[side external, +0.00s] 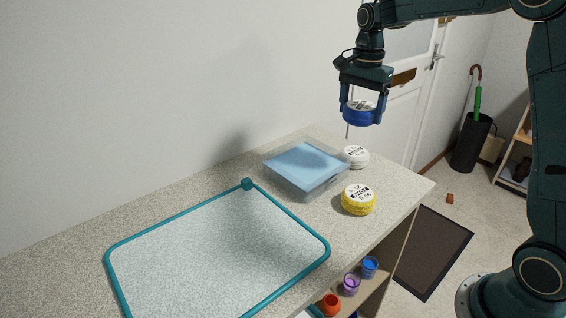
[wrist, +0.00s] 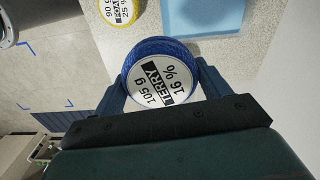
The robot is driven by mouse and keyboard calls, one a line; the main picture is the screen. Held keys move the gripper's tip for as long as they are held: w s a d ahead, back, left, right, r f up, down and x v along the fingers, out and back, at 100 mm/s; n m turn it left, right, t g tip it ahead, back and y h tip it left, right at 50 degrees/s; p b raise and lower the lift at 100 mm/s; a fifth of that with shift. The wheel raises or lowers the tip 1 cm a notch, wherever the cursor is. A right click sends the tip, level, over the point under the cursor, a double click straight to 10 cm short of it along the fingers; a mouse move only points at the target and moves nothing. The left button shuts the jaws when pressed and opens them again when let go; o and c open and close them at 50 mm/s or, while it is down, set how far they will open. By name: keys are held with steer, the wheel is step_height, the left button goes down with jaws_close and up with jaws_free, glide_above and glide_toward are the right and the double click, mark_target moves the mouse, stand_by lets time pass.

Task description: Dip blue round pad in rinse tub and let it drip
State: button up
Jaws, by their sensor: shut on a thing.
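My gripper (side external: 362,108) is shut on the blue round pad (side external: 360,116) and holds it in the air above the far right part of the counter. In the wrist view the blue pad (wrist: 160,48) sits between the two fingers, its white label reading "TERRY", "105 g" and "16 %". The rinse tub (side external: 322,191) is a clear box with light blue water, standing on the counter to the lower left of the held pad. Part of the tub's blue water (wrist: 202,16) shows at the top of the wrist view. The pad is apart from the tub.
A yellow round pad (side external: 358,200) and a white round pad (side external: 355,157) lie on the counter (side external: 225,178) right of the tub. A teal-rimmed tray (side external: 300,285) lies at the front left. Small coloured jars (side external: 369,267) stand on a shelf below. The wall is close behind.

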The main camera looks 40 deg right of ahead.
steer(key=w+a+f+n, duration=0.3)
steer(key=w+a+f, duration=0.1)
steer(key=w+a, duration=0.4)
steer(key=shift+w+f, duration=0.2)
steer(key=shift+w, duration=0.45)
steer(key=shift+f, duration=0.25)
steer(key=shift+f, duration=5.65)
steer(key=shift+r, duration=0.1)
step_height(320, 180, up, 7)
